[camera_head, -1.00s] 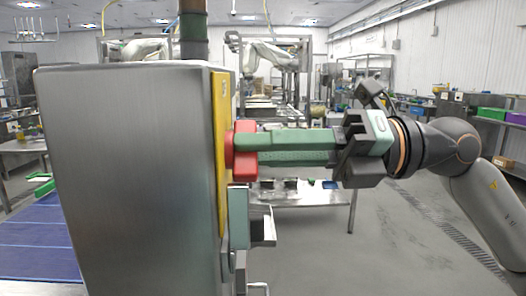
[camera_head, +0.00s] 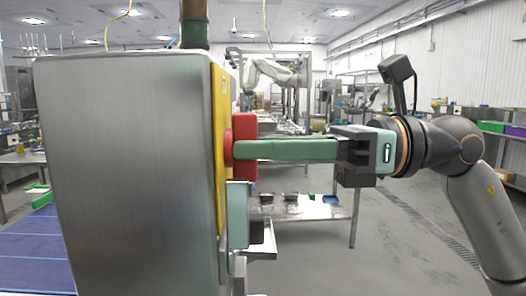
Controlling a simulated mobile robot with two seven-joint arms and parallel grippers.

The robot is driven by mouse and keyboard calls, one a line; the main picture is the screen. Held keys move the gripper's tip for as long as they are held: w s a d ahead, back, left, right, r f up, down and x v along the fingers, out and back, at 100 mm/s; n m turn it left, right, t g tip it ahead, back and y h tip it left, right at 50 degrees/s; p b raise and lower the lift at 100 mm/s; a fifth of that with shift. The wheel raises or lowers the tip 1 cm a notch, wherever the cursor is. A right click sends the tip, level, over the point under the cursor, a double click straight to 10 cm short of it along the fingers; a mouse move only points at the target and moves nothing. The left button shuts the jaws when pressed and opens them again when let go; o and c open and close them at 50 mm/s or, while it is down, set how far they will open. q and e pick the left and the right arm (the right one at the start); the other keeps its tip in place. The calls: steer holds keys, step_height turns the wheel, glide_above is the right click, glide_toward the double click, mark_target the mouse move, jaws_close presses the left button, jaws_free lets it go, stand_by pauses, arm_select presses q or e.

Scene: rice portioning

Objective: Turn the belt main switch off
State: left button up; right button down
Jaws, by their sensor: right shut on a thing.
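The belt main switch (camera_head: 245,165) is a red rotary handle on a yellow plate (camera_head: 221,150), on the right side of a grey metal control box (camera_head: 130,170). The handle's long side now looks upright, showing above and below the fingers. My right gripper (camera_head: 243,150) comes in level from the right. Its long green fingers are shut on the red handle. The fingers overlap in this view, so the far finger is mostly hidden. My left gripper is not in view.
A pale box-shaped fitting (camera_head: 237,213) juts out just below the switch. A blue belt (camera_head: 32,250) lies at the left behind the control box. A metal table (camera_head: 320,208) with small items stands behind my gripper. Open floor lies at lower right.

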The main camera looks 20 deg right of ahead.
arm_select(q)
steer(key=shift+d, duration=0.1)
arm_select(e)
steer(key=shift+n, duration=0.5)
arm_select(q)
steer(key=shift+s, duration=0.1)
arm_select(e)
steer(key=c, duration=0.8)
jaws_free()
arm_select(q)
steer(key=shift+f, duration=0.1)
steer(key=b, duration=0.1)
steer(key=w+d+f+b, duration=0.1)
steer(key=b, duration=0.1)
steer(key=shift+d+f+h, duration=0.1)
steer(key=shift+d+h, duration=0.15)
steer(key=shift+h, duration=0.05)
arm_select(e)
steer(key=v, duration=1.2)
steer(key=shift+d, duration=0.25)
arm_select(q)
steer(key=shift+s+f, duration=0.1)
